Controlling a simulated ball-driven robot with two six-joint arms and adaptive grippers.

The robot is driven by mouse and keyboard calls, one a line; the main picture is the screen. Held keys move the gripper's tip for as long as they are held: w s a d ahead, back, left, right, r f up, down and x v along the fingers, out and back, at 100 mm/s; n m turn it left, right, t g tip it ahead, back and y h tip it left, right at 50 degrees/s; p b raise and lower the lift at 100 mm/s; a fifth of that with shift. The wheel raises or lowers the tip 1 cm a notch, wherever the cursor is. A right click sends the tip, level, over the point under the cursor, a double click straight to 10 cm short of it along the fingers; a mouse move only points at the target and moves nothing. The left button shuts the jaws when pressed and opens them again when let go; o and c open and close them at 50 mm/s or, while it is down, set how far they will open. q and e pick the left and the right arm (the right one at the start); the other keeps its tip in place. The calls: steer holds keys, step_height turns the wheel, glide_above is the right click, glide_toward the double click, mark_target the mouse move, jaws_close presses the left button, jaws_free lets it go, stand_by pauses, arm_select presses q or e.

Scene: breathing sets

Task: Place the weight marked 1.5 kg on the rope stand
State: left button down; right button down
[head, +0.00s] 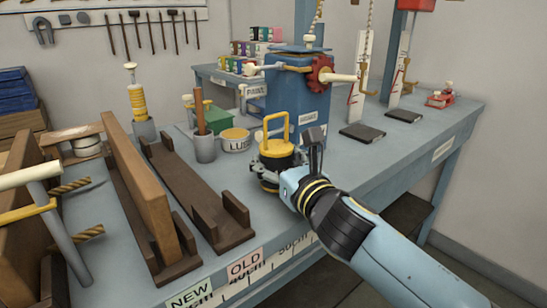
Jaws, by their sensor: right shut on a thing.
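My right gripper (279,181) comes in from the lower right and is shut on a weight with a tall yellow handle (277,128) and a yellow and dark body. The weight is upright at the front of the bench, in front of a blue box-shaped machine. I cannot tell whether its base touches the bench. No mark on it is readable. At the back right, chains or ropes hang with brass-coloured hooks beside white upright scales (360,89) over dark base plates (362,133); this looks like the rope stand. My left gripper is not in view.
The blue machine (297,102) with a red wheel (320,76) stands behind the weight. A lubricant tin (235,140) and a grey cup (204,147) are to its left. Wooden troughs (197,190) fill the left front. Bench right of the machine is partly clear.

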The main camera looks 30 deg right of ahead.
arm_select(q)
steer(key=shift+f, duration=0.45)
arm_select(e)
steer(key=shift+w+f, duration=0.1)
steer(key=shift+f, duration=0.15)
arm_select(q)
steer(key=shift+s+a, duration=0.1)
arm_select(e)
steer(key=shift+f+b, duration=0.2)
steer(key=shift+b, duration=0.1)
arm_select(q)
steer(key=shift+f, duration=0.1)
arm_select(e)
steer(key=shift+c, duration=1.5)
jaws_free()
steer(key=shift+f, duration=0.15)
arm_select(q)
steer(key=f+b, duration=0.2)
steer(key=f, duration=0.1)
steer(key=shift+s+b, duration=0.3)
steer(key=shift+b, duration=0.05)
arm_select(e)
steer(key=s+a, duration=0.1)
steer(key=s, duration=1.1)
steer(key=shift+a+r, duration=0.2)
steer(key=shift+a, duration=0.05)
steer(key=shift+s, duration=0.1)
